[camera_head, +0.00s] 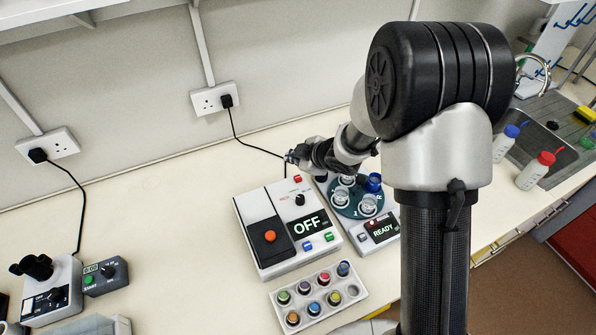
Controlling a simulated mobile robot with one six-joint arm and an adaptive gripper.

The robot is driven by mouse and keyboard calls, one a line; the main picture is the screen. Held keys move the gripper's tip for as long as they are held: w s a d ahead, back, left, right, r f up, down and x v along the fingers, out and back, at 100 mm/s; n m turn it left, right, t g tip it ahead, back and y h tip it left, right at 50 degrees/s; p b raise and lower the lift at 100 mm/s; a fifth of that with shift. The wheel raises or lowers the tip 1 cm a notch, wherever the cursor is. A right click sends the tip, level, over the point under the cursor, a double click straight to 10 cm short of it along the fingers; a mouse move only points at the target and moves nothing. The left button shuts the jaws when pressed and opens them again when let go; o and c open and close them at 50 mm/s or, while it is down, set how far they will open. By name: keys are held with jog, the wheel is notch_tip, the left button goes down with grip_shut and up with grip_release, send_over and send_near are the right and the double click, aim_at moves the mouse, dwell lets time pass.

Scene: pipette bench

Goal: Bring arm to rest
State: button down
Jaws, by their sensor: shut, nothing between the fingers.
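My arm stands on its column at right of centre and reaches out over the bench (160,215). My gripper (292,158) is at the far end of the arm, in front of the wall and above the back of the white device with the "OFF" display (306,224). It is small and dark here, with its fingers together and nothing visible in them. It appears apart from the devices, though its exact height cannot be told. My forearm hides part of the round carousel (345,210) of the device showing "READY" (382,229).
A grey rack (345,305) of several coloured-cap vials is at the front. Bottles with blue (503,145) and red caps (537,170) stand by the sink (555,125). The bench's left middle is clear.

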jog(key=shift+r+p, duration=0.5)
jog(key=shift+r, duration=0.4)
jog(key=s+d+r+m+h+b, duration=0.25)
jog(key=s+d+r+m, duration=0.2)
jog(key=d+r, duration=0.25)
jog(key=s+d+r+m+h+b, duration=0.1)
jog(key=s+d+r+m+h, duration=0.3)
jog(key=s+d+r, duration=0.25)
jog(key=s+m+g+y+b, duration=0.1)
jog(key=s+m, duration=0.6)
jog(key=s, duration=1.7)
jog(key=shift+a+r+g+b, duration=0.2)
jog(key=shift+a+g+b, duration=0.1)
jog(key=shift+g+b, duration=0.6)
